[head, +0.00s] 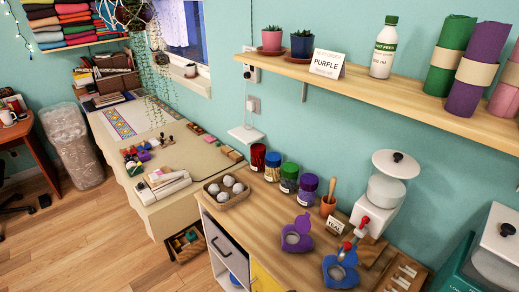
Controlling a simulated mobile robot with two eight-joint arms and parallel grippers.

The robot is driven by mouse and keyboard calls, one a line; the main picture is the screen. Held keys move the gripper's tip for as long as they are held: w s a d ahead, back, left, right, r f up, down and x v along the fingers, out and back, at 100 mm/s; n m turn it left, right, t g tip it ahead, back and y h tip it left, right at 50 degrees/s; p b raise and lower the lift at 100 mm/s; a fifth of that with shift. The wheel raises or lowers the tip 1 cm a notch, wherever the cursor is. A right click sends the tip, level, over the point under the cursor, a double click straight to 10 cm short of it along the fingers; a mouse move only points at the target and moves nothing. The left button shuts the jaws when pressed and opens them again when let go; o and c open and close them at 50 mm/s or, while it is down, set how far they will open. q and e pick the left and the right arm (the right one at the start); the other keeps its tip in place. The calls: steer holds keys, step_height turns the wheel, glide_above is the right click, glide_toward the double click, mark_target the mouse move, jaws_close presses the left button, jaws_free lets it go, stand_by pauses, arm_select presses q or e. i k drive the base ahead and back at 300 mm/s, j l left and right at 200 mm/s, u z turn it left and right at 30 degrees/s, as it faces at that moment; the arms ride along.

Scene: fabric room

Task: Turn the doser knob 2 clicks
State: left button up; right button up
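A white dispenser that looks like the doser (377,209) stands on the wooden counter at the right, against the wall. Its clear rounded hopper has a white lid with a black knob (398,157). A small red knob (365,220) shows on its front; which knob is the doser knob I cannot tell for sure. A grey spout with a red part (347,246) slants down from the front over an open blue container (341,274). The knob's click setting is too small to read. Neither of my grippers is in view.
A purple open container (296,237), a small card (335,223), a wooden cup (328,204) and several coloured jars (289,178) stand left of the dispenser. A wooden rack (402,275) is at its right. A shelf (400,88) with a "PURPLE" card (328,64) hangs above.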

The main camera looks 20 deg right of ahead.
mark_target(365, 219)
steer(key=z, duration=1.75)
